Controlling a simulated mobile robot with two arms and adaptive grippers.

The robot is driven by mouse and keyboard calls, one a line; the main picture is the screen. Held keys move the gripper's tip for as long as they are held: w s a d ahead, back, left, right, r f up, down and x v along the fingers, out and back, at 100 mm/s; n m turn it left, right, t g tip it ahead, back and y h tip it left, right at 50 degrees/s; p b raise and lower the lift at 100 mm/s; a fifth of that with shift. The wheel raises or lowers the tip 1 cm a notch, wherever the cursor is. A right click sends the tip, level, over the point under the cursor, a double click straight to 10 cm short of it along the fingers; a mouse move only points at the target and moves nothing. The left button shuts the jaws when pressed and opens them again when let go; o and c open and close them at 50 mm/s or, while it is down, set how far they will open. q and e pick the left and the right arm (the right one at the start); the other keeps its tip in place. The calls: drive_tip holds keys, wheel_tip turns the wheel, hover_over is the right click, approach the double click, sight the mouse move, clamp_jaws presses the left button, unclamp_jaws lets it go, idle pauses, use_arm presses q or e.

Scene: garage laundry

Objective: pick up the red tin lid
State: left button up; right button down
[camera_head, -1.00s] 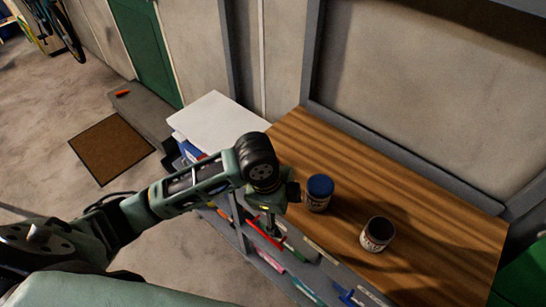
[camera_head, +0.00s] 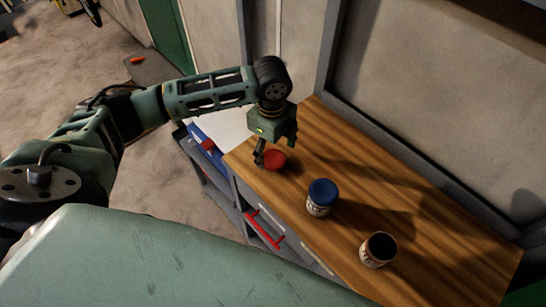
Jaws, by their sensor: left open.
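The red tin lid (camera_head: 275,160) is a small round red disc near the left end of the wooden worktop (camera_head: 400,190). My left gripper (camera_head: 275,155) points down over the lid with its fingers apart; one finger shows at the lid's left side. Whether the fingers touch the lid cannot be told, and the gripper hides part of the far side. A tin with a blue lid (camera_head: 321,196) stands to the right. An open tin (camera_head: 378,250) with a dark inside stands farther right and nearer. My right gripper is not in view.
A white top (camera_head: 222,132) of a box or appliance lies left of the worktop. Below the worktop's front edge is a drawer or shelf with a red handle (camera_head: 265,230). The wall stands close behind.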

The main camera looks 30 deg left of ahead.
sight(272, 159)
use_arm(q)
wheel_tip(272, 159, down, 4)
drive_tip(key=shift+w+r+p, duration=0.15)
drive_tip(key=shift+p, duration=0.3)
drive_tip(key=shift+f, duration=0.2)
drive_tip(key=c, duration=0.9)
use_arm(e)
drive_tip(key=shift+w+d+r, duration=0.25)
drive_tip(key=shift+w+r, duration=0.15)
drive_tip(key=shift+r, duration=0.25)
